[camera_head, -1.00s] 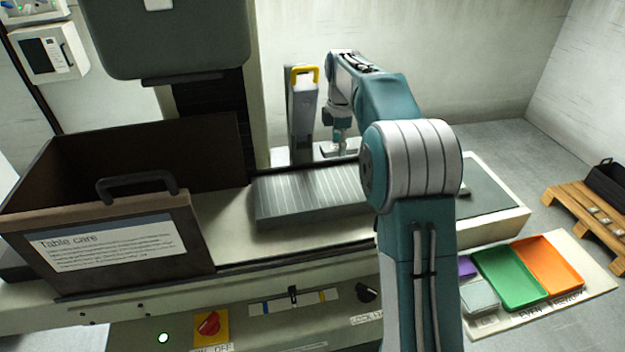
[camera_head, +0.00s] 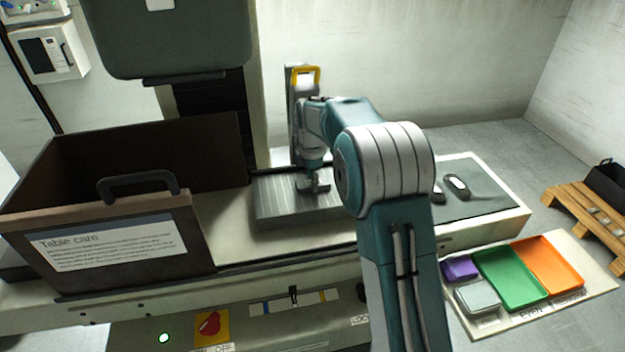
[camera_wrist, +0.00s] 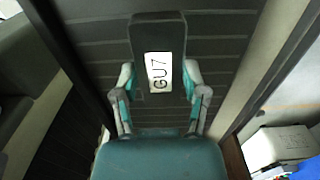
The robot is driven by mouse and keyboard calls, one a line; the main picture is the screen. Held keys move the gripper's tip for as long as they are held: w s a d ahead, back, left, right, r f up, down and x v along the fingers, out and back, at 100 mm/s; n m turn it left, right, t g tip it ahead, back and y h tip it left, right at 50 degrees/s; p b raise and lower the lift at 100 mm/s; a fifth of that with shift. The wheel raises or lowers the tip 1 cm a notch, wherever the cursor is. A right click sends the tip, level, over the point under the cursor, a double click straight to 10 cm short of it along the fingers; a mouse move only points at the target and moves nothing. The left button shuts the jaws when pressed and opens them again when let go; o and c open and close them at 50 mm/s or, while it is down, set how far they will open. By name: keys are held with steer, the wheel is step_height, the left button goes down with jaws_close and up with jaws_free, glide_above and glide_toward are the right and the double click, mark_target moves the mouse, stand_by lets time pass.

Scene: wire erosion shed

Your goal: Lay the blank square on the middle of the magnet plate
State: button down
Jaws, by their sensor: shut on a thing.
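The magnet plate (camera_head: 285,205) is a grey, finely ribbed block on the machine table in the head view. Its dark, lined top (camera_wrist: 215,30) fills the middle of the wrist view. My gripper (camera_head: 316,184) is over the plate, around its middle as seen from the head. In the wrist view my gripper (camera_wrist: 160,100) has its teal-padded fingers shut on both sides of the blank (camera_wrist: 158,28), a dark flat piece with a white "GU7" label. The blank looks roughly in line with the plate's lines. I cannot tell whether it touches the plate.
A brown open box (camera_head: 130,235) with a handle stands left of the plate. A dark mat (camera_head: 480,205) on the right holds small dark pieces (camera_head: 457,187). Coloured trays (camera_head: 510,278) lie at lower right.

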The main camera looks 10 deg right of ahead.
steer(key=shift+f, duration=0.1)
steer(key=shift+c, duration=0.6)
jaws_free()
step_height(320, 180, up, 11)
steer(key=s+r+m+t, duration=0.2)
steer(key=s+r+m, duration=0.3)
steer(key=s+r, duration=0.3)
steer(key=s+f+m+t, duration=0.1)
steer(key=s+m, duration=0.5)
steer(key=s, duration=0.8)
steer(key=s+f+m+t, duration=0.2)
steer(key=s+f+m, duration=0.2)
steer(key=s, duration=1)
steer(key=m, duration=0.3)
steer(key=shift+f+t, duration=0.25)
steer(key=shift+t, duration=0.05)
